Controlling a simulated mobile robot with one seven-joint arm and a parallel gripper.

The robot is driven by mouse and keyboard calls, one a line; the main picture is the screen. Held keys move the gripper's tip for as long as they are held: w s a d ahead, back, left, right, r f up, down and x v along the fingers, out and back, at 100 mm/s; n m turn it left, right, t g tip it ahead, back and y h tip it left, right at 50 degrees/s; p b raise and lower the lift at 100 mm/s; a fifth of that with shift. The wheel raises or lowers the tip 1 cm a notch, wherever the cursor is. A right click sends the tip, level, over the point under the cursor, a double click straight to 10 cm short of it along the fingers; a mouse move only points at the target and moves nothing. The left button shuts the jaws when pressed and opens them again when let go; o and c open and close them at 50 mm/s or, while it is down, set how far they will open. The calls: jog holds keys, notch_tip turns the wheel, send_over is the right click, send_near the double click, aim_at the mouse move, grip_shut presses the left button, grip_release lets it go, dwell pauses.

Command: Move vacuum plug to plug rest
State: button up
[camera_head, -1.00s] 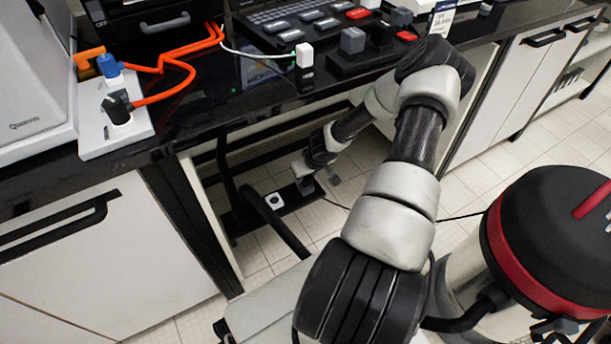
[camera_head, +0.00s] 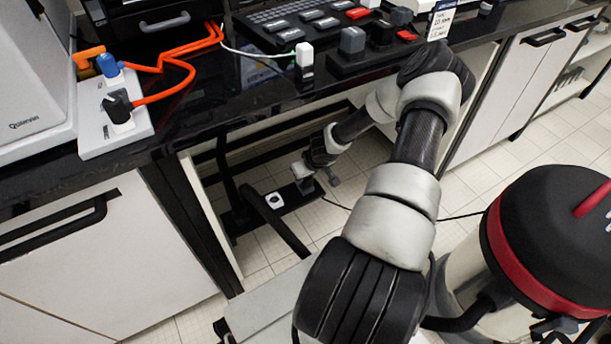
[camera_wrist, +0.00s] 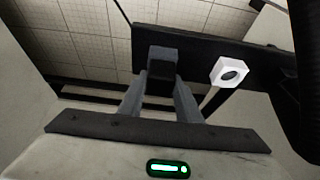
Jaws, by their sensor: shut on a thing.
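My gripper (camera_wrist: 160,88) is low under the bench and shut on the vacuum plug (camera_wrist: 162,58), a dark grey block between the fingertips. In the head view my gripper (camera_head: 303,182) is small, and the plug is a dark shape at its tip. The plug overlaps a long black strip (camera_wrist: 205,48) that lies low over the tiled floor. I cannot tell whether the plug touches it or is seated in it. A white square piece with a round dark opening (camera_wrist: 230,72) sits on the strip, right of the plug. It also shows in the head view (camera_head: 274,200). No plug rest is clearly identifiable.
A black-and-red vacuum (camera_head: 550,245) stands at the right, with a thin dark cable (camera_head: 455,217) on the floor. Black frame bars (camera_head: 285,228) and a white cabinet (camera_head: 105,255) lie close to the gripper. The bench above carries a white socket panel (camera_head: 92,130) and orange cables.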

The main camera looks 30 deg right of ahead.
jog(key=o, duration=1.1)
jog(key=p+v, duration=0.3)
jog(key=v, duration=1.4)
jog(key=shift+s+r, duration=0.1)
jog(key=shift+r, duration=0.1)
